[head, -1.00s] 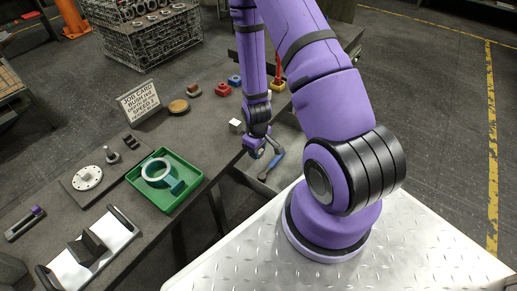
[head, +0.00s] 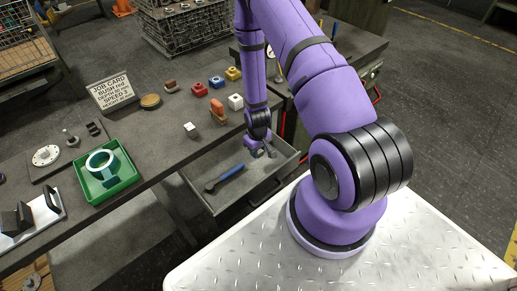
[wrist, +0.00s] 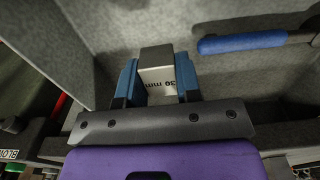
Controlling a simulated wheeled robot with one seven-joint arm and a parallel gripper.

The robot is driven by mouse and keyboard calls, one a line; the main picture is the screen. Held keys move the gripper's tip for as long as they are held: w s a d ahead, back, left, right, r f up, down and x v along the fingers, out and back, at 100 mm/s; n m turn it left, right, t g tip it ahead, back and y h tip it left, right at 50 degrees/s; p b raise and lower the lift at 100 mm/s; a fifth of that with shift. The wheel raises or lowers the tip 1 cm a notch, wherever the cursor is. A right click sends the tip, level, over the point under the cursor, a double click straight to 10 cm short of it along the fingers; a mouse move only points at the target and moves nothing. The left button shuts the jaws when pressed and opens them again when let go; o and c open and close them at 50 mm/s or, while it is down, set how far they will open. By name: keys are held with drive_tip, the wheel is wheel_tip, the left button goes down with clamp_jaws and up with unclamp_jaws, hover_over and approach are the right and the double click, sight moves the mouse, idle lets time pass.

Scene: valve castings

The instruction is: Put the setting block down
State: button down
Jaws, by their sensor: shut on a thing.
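My gripper (head: 264,154) hangs over the open drawer (head: 199,197) under the bench, near its right side. In the wrist view its two blue fingertips (wrist: 158,85) are shut on the setting block (wrist: 157,78), a small block with a pale face marked "30 mm" and a darker grey end. The block points toward the grey drawer floor (wrist: 215,70). I cannot tell whether it touches the floor. In the head view the block is too small to make out in my gripper.
A blue-handled tool (head: 226,177) lies in the drawer left of my gripper; its handle (wrist: 242,42) also shows in the wrist view. On the bench near the drawer are a pale metal cube (head: 192,130), an orange part (head: 217,108) and a white block (head: 236,102).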

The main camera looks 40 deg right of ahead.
sight(258, 164)
drive_tip(key=shift+d, duration=0.15)
drive_tip(key=shift+f, duration=3.3)
drive_tip(key=shift+f, duration=0.25)
drive_tip(key=c, duration=0.7)
unclamp_jaws()
drive_tip(key=shift+c, duration=0.2)
wheel_tip(258, 164, up, 11)
drive_tip(key=shift+f, duration=0.1)
